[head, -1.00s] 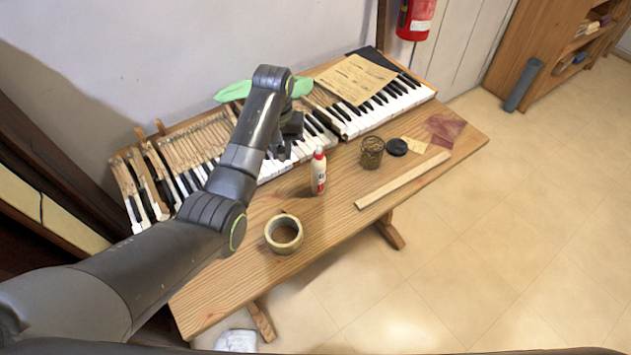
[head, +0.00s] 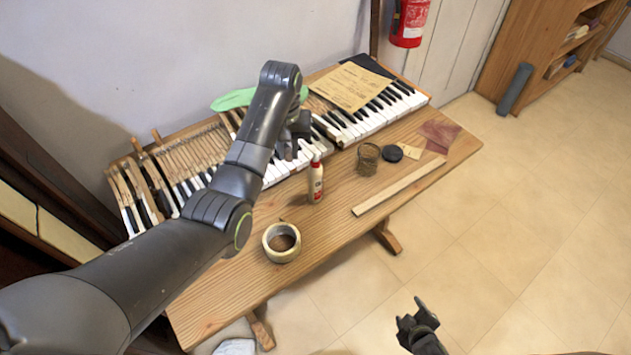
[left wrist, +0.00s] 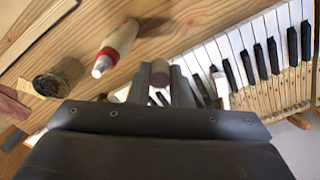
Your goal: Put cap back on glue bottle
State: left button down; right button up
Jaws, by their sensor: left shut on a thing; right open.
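The white glue bottle (head: 316,184) stands upright on the wooden table, with red on its label and near its top. In the left wrist view the bottle (left wrist: 128,32) shows a red band and a pale nozzle. My left gripper (head: 292,148) is over the piano keys, behind and left of the bottle and apart from it. In the left wrist view it (left wrist: 161,86) is shut on a small brownish-red cylinder (left wrist: 160,72), which looks like the cap. The cap cannot be made out in the head view. My right gripper (head: 416,324) is open and empty, in front of the table over the floor.
A tape roll (head: 281,243), a glass jar (head: 367,160), a black lid (head: 392,153) and a wooden strip (head: 402,186) lie around the bottle. Piano keys (head: 290,165) and a paper sheet (head: 350,86) fill the back. The front of the table is mostly clear.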

jog(key=w+a+r+n+t+y, duration=0.2)
jog(key=w+a+r+n+t, duration=0.15)
jog(key=w+r+n, duration=0.4)
pick_arm(q)
jog(key=shift+m, duration=0.3)
jog(key=d+r, duration=0.2)
jog(key=d+r+p, duration=0.1)
jog(key=d+r, duration=0.1)
jog(key=r, duration=0.1)
jog(key=d+r+p, duration=0.1)
jog(key=d+r, duration=0.1)
jog(key=shift+r, duration=0.25)
jog(key=shift+d+r, duration=0.2)
pick_arm(e)
jog(key=n+g+y, duration=0.3)
jog(key=n+y, duration=0.5)
jog(key=n, duration=1.9)
send_near(320, 172)
jog(key=shift+s+r, duration=0.15)
jog(key=shift+a, duration=0.1)
jog(key=shift+x, duration=6)
